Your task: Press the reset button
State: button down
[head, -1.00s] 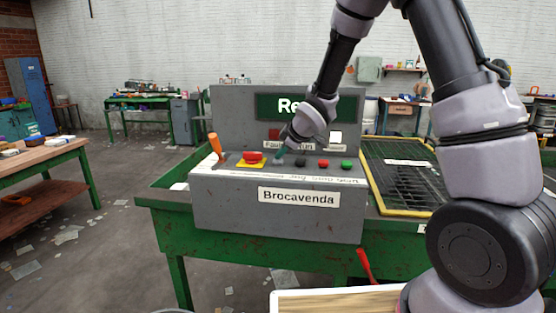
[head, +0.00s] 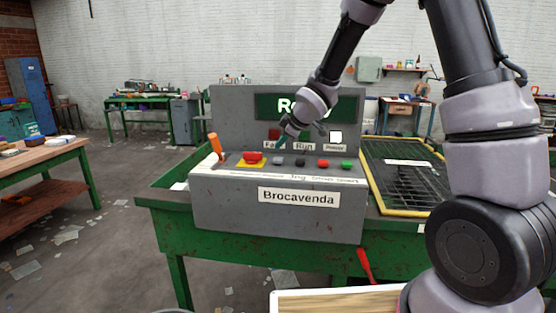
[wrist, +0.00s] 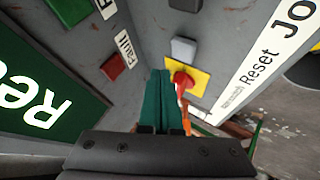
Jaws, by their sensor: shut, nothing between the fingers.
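The grey reset button (head: 278,161) sits on the sloping top of the grey console, second from the left in the button row. In the wrist view the grey button (wrist: 183,48) stands beside the word "Reset" on the white label strip (wrist: 258,68). My gripper (head: 283,141) is over the console, above and behind the button in the head view. In the wrist view its green fingers (wrist: 160,74) are together and empty. Their tips point left of the yellow plate, apart from the grey button.
A red mushroom button (head: 252,157) on a yellow plate is left of the grey button. Black (head: 300,162), red (head: 323,164) and green (head: 346,165) buttons are to the right. An orange lever (head: 215,145) rises at the left. The green display (head: 350,107) stands behind.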

aim_at(281, 159)
jog(key=shift+r, duration=1.6)
jog(key=shift+d, duration=0.1)
jog(key=s+d+r+m+h, duration=0.2)
jog(key=s+d+r+m, duration=0.35)
jog(key=d, duration=0.25)
jog(key=s+d+r+m+h, duration=0.2)
jog(key=s+d+r+m, duration=0.3)
jog(key=d+r, duration=0.25)
jog(key=s+d+r+m, duration=0.1)
jog(key=s+m, duration=0.3)
jog(key=s, duration=0.6)
jog(key=s+d+r+m+y, duration=0.1)
jog(key=s+d+m, duration=0.3)
jog(key=s, duration=0.6)
jog(key=shift+r+m+g, duration=0.15)
jog(key=shift+m+g, duration=0.25)
jog(key=shift+m, duration=0.05)
